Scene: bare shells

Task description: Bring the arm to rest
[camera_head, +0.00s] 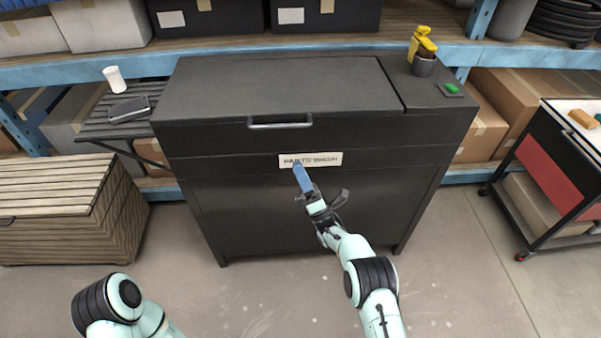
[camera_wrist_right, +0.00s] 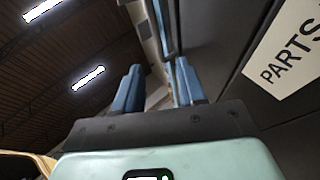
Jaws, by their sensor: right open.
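My right gripper (camera_head: 303,180) is in front of the black parts washer cabinet (camera_head: 290,90), with its blue fingers just below and partly over the white label (camera_head: 310,160). In the right wrist view the two blue fingers of the gripper (camera_wrist_right: 158,88) stand apart with nothing between them. The dark cabinet front and its label (camera_wrist_right: 290,50) are close by on the right of that view. I cannot tell whether the gripper touches the cabinet. My left arm shows only a joint at the lower left; its gripper is out of view.
The cabinet lid is shut, with a handle (camera_head: 280,122) at its front. A yellow bottle in a dark cup (camera_head: 423,65) and a green item (camera_head: 451,88) are on top at right. A slatted wooden chest (camera_head: 60,210) stands left, a cart (camera_head: 555,170) right. Floor in front is clear.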

